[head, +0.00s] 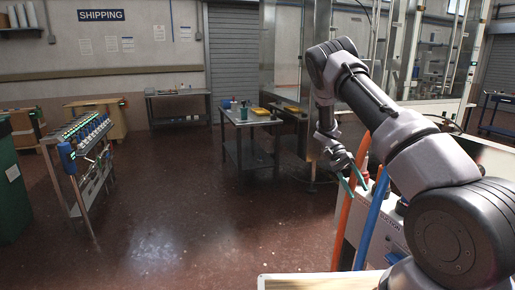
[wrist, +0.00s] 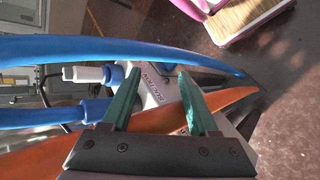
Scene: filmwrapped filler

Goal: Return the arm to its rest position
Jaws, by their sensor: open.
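My arm reaches out from the lower right in the head view, bent at the elbow, with its end pointing downward. My gripper (head: 354,184) hangs beside a blue hose and an orange hose at the white machine. In the wrist view my gripper (wrist: 155,92) shows two green fingers spread apart. No object is clearly held between them. The orange hose (wrist: 235,100) passes behind the fingers, and the blue hose (wrist: 120,50) arches across beyond them. I cannot tell whether either finger touches a hose.
The white machine (head: 353,221) with the hoses stands close under my gripper. A metal table (head: 236,118) is in the middle distance. A rack (head: 95,190) with blue and green tops stands at left, near a green bin (head: 12,190). The red-brown floor (head: 190,215) between is clear.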

